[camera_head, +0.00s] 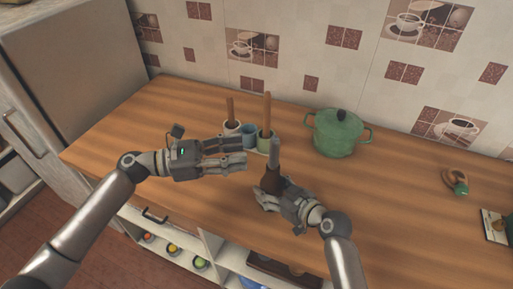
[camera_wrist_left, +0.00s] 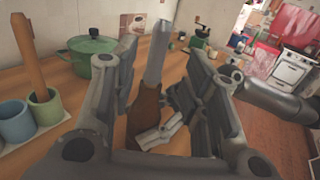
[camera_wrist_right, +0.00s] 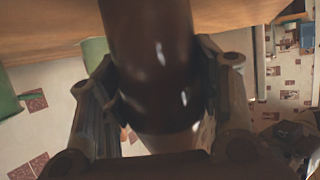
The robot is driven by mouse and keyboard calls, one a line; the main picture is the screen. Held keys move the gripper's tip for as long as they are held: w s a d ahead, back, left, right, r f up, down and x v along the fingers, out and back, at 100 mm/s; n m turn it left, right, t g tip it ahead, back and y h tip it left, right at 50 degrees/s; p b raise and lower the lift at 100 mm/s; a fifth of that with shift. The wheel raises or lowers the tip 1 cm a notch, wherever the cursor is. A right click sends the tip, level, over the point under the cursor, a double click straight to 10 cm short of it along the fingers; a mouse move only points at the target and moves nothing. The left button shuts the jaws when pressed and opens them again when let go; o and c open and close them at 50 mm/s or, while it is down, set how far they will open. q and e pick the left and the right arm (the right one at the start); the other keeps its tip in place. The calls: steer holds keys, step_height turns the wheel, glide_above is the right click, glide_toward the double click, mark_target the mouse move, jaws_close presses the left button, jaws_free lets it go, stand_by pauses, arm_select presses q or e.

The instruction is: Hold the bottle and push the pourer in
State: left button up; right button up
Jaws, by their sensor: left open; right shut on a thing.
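A dark brown bottle (camera_head: 271,180) stands upright or nearly so near the counter's front. A grey, tapered pourer (camera_head: 274,152) rises from its neck; how deep it sits cannot be told. My right gripper (camera_head: 268,196) is shut on the bottle, whose brown body (camera_wrist_right: 150,45) fills the right wrist view. My left gripper (camera_head: 244,153) is open and empty, just left of the pourer with its fingers pointing at it. In the left wrist view the pourer (camera_wrist_left: 155,55) and the bottle (camera_wrist_left: 145,105) show between the open fingers, seemingly beyond their tips.
Small white, blue and green cups (camera_head: 249,134) stand on a tray behind the bottle, some holding wooden sticks. A green lidded pot (camera_head: 338,137) is behind to the right. A wooden ring-like item (camera_head: 456,178) lies far right. The counter (camera_head: 400,210) between is clear.

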arm_select(q)
steer(key=shift+v, duration=1.25)
arm_select(e)
steer(key=o, duration=1.5)
